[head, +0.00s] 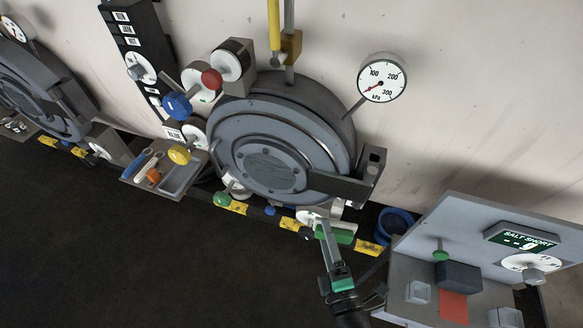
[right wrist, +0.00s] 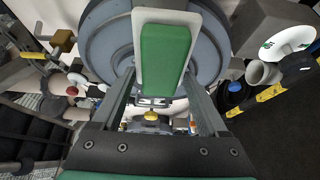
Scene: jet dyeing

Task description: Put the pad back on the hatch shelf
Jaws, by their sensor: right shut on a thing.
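The pad (head: 338,235) is a green block; in the right wrist view the green pad (right wrist: 165,55) lies against a light grey plate, upright between my finger ends. My right gripper (head: 322,232) is shut on it, below the front of the round grey hatch (head: 270,165). In the right wrist view my right gripper (right wrist: 160,95) has its two fingers on either side of the pad's lower end. A small shelf (head: 133,178) left of the hatch, which looks like the hatch shelf, holds a blue-handled tool, an orange item and a grey tray. My left gripper is not in view.
A latch block (head: 345,185) juts out at the hatch's right. A grey salt station (head: 480,270) stands at lower right. The dark floor at lower left is clear.

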